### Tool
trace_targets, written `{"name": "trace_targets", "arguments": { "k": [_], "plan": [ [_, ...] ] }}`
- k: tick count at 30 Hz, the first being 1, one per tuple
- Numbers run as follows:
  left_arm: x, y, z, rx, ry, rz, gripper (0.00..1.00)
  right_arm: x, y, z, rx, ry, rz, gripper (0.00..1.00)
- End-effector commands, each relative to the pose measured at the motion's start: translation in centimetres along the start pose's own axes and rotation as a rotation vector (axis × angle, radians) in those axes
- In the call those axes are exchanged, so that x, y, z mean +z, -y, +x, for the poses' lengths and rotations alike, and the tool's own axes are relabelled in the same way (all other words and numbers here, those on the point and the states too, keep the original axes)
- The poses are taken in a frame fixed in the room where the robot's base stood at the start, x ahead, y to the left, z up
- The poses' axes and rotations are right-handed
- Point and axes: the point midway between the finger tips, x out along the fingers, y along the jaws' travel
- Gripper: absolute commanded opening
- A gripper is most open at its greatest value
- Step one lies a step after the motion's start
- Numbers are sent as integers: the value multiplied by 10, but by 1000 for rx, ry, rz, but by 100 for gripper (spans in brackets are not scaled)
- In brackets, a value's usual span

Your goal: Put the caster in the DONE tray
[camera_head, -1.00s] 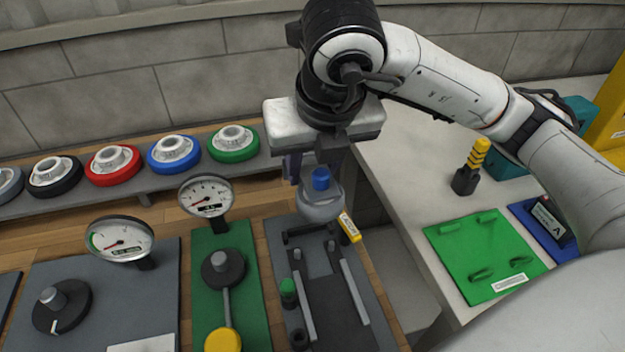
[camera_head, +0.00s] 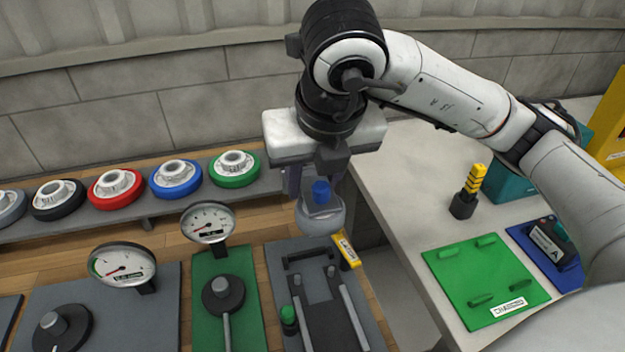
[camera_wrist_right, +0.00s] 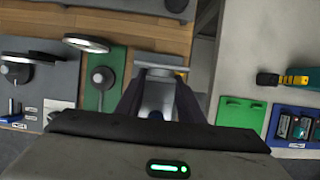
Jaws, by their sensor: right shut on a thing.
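My right gripper (camera_head: 318,182) is shut on the caster (camera_head: 320,216), a rounded grey piece with a blue top, and holds it above the grey fixture plate. In the right wrist view the grey caster (camera_wrist_right: 156,96) shows between the two dark fingers, partly hidden. My left gripper is not in view.
A grey fixture plate (camera_head: 280,262) with rails and a yellow tag (camera_head: 347,250) lies below the caster. A blue tray (camera_head: 536,248) and a black-and-yellow post (camera_head: 468,192) stand on the bench. Dial gauges (camera_head: 208,222) and a shelf of coloured wheels (camera_head: 234,168) are to the left.

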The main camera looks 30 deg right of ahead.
Motion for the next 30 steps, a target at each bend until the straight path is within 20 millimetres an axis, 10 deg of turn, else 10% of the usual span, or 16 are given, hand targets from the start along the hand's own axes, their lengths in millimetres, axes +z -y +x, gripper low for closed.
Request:
{"name": "trace_targets", "arguments": {
  "k": [30],
  "plan": [
    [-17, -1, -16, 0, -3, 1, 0, 9, 1, -22, 28, -1, -65, 2]
  ]
}}
